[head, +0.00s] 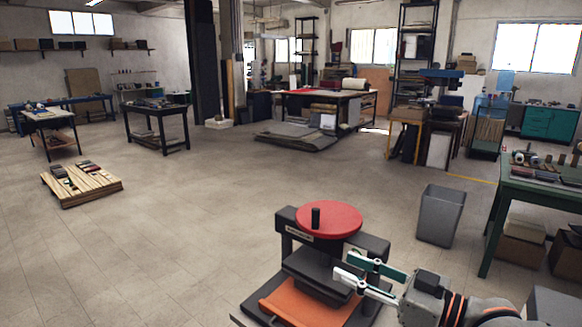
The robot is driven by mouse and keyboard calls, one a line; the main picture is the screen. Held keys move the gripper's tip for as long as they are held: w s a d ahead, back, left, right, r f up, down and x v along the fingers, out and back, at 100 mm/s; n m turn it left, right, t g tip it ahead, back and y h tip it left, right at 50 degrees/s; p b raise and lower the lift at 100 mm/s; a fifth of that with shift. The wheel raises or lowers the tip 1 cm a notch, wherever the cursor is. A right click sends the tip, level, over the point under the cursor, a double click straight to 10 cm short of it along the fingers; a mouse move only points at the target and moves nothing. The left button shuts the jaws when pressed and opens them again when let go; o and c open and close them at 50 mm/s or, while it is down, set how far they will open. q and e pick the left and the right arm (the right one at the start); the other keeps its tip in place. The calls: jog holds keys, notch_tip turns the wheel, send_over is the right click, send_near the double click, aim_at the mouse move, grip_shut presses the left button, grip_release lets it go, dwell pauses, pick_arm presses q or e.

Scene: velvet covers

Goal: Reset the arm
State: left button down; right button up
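My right gripper (348,266) comes in from the lower right, its two pale-tipped fingers spread apart with nothing visible between them. It is in front of the right side of a black press (312,268) with a red round top (329,219) and a dark upright knob (315,217). An orange sheet (290,300) lies low in the press. I cannot tell whether the fingers touch the press. My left gripper is not in view.
A grey bin (440,215) stands right of the press, and a green workbench (540,192) is at the right edge. A low wooden pallet (82,190) with small items lies at the left. The floor (190,235) between the pallet and press is clear.

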jog(key=s+a+f+m+t+h, duration=0.1)
jog(key=s+f+m+h, duration=0.1)
jog(key=f, duration=0.7)
jog(key=s+a+f+m+t+h, duration=0.1)
jog(key=s+f+h, duration=0.1)
jog(key=f, duration=0.7)
jog(key=s+d+f+m+g+h, duration=0.1)
jog(key=s+d+f+h, duration=0.2)
jog(key=f, duration=0.8)
jog(key=s+d+f+m+g+h, duration=0.1)
jog(key=s+d+f+h, duration=0.3)
jog(key=s+f, duration=0.6)
jog(key=s+d+m, duration=0.1)
jog(key=s+d, duration=0.1)
jog(key=shift+s+d+f+h, duration=0.2)
jog(key=shift+d+f+h, duration=0.1)
jog(key=shift+d+f, duration=0.1)
jog(key=shift+r, duration=0.1)
